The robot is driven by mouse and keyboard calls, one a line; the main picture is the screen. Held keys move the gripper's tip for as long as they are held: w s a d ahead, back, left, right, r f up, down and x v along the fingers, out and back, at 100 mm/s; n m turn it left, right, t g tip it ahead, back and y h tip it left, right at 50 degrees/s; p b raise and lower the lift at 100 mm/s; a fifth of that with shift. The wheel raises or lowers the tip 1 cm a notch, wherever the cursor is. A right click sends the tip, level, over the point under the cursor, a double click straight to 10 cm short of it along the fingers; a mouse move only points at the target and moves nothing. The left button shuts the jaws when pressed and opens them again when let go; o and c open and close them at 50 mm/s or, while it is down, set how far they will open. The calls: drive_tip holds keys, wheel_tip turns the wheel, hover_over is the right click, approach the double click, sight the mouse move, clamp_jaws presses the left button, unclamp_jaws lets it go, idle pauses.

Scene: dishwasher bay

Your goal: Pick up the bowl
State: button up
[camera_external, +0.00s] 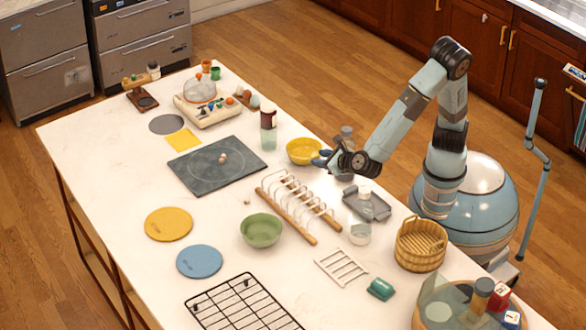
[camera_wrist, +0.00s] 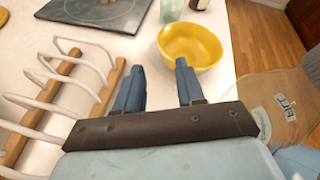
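A yellow bowl (camera_external: 303,153) stands upright on the white island, near its right-hand long edge. My gripper (camera_external: 323,158) is just right of the bowl, its blue fingertips close to the rim. In the wrist view the bowl (camera_wrist: 188,52) lies ahead, toward the right finger. There my gripper (camera_wrist: 159,66) shows two blue fingers apart with nothing between them. I cannot tell whether the right fingertip touches the rim. A second, green bowl (camera_external: 261,231) stands farther toward the front of the island.
A wooden rack with white wire loops (camera_external: 298,205) is near my gripper; it shows at left in the wrist view (camera_wrist: 62,95). A dark slab (camera_external: 217,166) lies left of the yellow bowl. A glass jar (camera_external: 268,130) stands behind it. A wicker basket (camera_external: 421,246) is at right.

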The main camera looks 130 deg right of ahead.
sight(295, 157)
drive_tip(key=x, duration=0.9)
drive_tip(key=f+x, duration=0.1)
drive_tip(key=x, duration=0.4)
drive_tip(key=shift+s+f, duration=0.15)
drive_tip(key=shift+s, duration=0.1)
clamp_jaws()
